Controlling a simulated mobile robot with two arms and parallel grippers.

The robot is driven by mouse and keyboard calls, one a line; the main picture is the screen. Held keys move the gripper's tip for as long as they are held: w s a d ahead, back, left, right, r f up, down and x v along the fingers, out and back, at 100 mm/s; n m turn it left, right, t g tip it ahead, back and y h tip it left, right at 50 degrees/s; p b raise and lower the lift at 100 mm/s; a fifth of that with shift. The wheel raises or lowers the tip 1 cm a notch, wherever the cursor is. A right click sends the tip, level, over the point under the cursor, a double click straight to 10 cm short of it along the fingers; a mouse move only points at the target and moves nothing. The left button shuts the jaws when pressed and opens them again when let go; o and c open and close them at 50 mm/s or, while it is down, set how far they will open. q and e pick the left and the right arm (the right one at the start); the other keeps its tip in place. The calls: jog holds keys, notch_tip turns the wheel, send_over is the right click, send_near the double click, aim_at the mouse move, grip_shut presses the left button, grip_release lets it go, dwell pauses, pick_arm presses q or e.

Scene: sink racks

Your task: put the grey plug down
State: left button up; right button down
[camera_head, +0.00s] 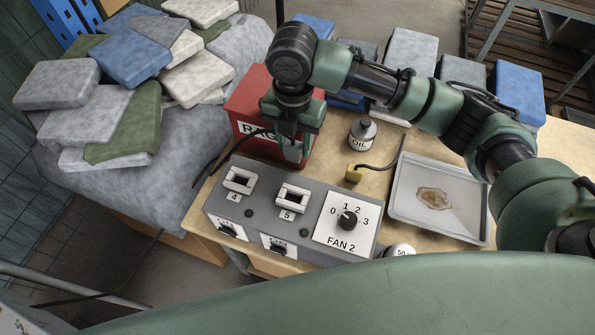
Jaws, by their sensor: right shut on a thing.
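My right gripper (292,136) reaches in from the right and points down in front of the red rag box. It is shut on the grey plug (293,152), which hangs just below the fingers, above the back edge of the control box. I cannot tell the exact gap between plug and table. My left gripper is out of view.
The grey control box (222,205) has sockets 4 (239,181) and 5 (291,199) and a FAN 2 dial (346,219).

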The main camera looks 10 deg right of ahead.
aim_at(295, 162)
notch_tip(295, 162, down, 5)
jog(key=shift+d+r, duration=0.1)
notch_tip(295, 162, down, 3)
jog(key=shift+r, duration=0.2)
jog(key=shift+f, duration=0.3)
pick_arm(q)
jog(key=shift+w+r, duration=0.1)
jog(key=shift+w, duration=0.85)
pick_arm(e)
jog(key=shift+w+f, duration=0.1)
jog(key=shift+f, duration=2.05)
jog(key=shift+f, duration=0.2)
jog(key=c, duration=0.9)
grip_release()
jog(key=shift+o, duration=0.2)
jog(key=shift+r, duration=0.15)
